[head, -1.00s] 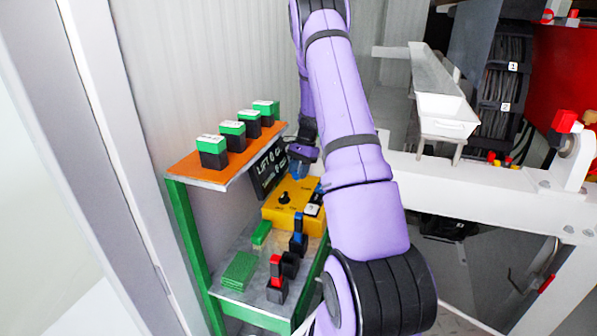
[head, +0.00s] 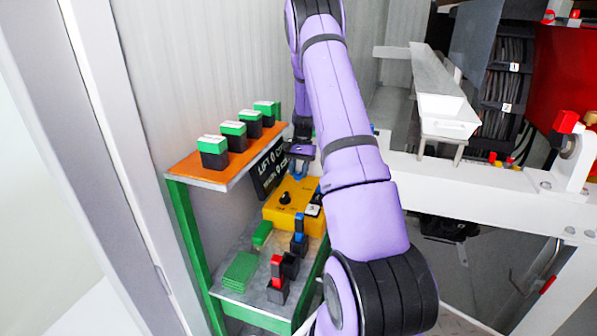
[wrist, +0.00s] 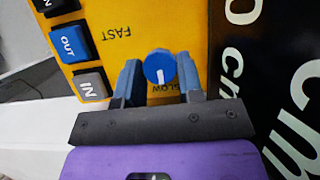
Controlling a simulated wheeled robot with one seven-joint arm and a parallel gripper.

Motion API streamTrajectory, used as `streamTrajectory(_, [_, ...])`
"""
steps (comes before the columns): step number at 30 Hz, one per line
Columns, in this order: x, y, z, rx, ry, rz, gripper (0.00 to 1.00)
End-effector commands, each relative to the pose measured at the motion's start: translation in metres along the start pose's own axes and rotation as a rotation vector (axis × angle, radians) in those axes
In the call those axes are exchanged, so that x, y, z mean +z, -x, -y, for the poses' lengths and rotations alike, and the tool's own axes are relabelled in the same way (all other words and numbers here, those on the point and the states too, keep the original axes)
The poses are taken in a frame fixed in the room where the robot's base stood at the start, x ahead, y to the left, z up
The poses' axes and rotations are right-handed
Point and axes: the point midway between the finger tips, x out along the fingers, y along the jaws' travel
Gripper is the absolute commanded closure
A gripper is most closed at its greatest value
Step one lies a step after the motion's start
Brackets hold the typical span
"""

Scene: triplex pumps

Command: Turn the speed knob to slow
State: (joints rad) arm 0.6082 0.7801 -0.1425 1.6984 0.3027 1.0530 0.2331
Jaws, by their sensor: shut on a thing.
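The blue round speed knob (wrist: 160,68) is on the yellow control box (wrist: 190,25), which also shows in the head view (head: 275,215). My gripper (wrist: 158,72) has one blue-grey finger on each side of the knob and is shut on it. The knob's white mark points down in the wrist view, towards the partly covered SLOW label (wrist: 165,88). The FAST label (wrist: 116,34) is on the opposite side, above left. In the head view my gripper (head: 299,170) is at the back of the box, and the knob cannot be made out there.
A black display (head: 268,172) stands close by the gripper. A black knob (head: 285,198), red lever (head: 276,270) and blue lever (head: 299,228) are nearby. An orange shelf (head: 185,170) holds several green-topped blocks.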

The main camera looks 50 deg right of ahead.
Motion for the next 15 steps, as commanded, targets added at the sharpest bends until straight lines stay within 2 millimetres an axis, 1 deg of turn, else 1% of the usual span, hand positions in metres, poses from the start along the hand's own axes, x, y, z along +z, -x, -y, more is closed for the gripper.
streamTrajectory(5, [-0.0002, 0.0006, 0.0003, 0.0, 0.001, -0.002, 0.89])
streamTrajectory(6, [-0.0002, 0.0006, 0.0003, -0.001, 0.001, -0.002, 0.63])
streamTrajectory(8, [-0.0002, 0.0006, 0.0003, -0.001, 0.001, -0.002, 0.5])
streamTrajectory(9, [-0.0002, 0.0006, 0.0002, 0.0, 0.001, -0.002, 0.4])
streamTrajectory(15, [-0.0001, 0.0003, 0.0001, 0.0, 0.0, -0.001, 0.4])
